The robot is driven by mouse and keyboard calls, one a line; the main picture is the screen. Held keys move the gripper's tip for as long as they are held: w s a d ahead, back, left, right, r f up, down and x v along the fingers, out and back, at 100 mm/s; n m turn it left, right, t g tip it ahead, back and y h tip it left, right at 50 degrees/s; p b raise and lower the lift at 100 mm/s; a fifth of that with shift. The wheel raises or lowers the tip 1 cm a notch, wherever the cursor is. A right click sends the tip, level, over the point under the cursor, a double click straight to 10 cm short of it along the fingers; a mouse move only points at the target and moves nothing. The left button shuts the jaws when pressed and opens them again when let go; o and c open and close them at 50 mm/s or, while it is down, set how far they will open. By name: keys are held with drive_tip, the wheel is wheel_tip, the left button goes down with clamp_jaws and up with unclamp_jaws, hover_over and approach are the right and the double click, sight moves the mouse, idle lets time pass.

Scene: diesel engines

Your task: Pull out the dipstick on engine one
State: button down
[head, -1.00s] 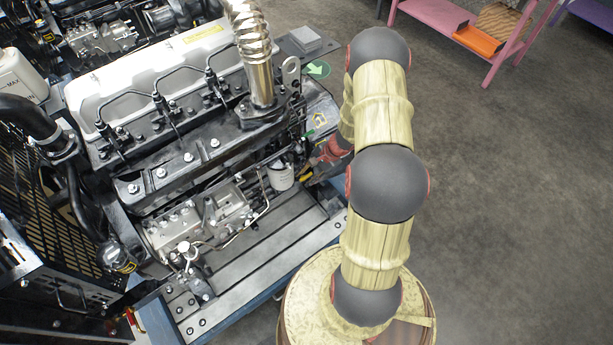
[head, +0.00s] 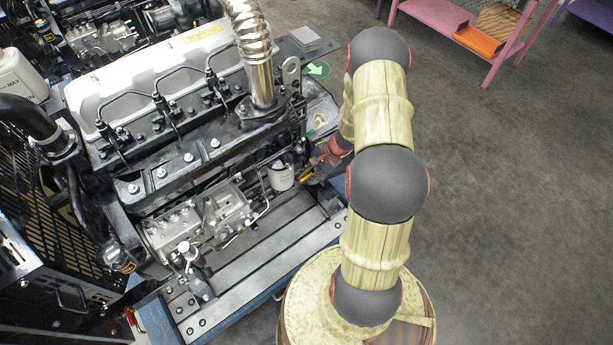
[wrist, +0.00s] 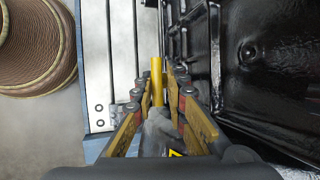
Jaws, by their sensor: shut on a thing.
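Engine one, with a pale valve cover (head: 165,60), fills the left of the head view. In the wrist view a yellow rod-like handle (wrist: 156,78), which I take as the dipstick's, stands between the fingers of my gripper (wrist: 158,92). My gripper is shut on it. In the head view my gripper (head: 309,172) is at the engine's lower right side, partly hidden by my arm. It is right of a white filter canister (head: 281,176). The dipstick's lower part is hidden, so I cannot tell how far it sits in the engine.
A dark engine wall (wrist: 270,70) is close on the right in the wrist view. The slatted metal base (head: 260,245) lies below the engine. A pink rack (head: 497,50) stands far back right. The floor (head: 510,200) on the right is clear.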

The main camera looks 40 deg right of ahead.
drive_tip(key=shift+s+a+f, duration=0.1)
drive_tip(key=shift+s+f, duration=0.05)
drive_tip(key=s+r+p, duration=0.3)
drive_tip(key=s+r, duration=0.1)
drive_tip(key=r, duration=0.4)
drive_tip(key=s+r+p, duration=0.4)
drive_tip(key=s+r, duration=0.1)
drive_tip(key=r, duration=0.2)
drive_tip(key=shift+s+a+r, duration=0.2)
drive_tip(key=shift+a+r, duration=0.2)
drive_tip(key=c, duration=2.1)
unclamp_jaws()
drive_tip(key=shift+d, duration=0.1)
drive_tip(key=shift+o, duration=1.4)
drive_tip(key=shift+r, duration=0.1)
drive_tip(key=shift+w, duration=0.15)
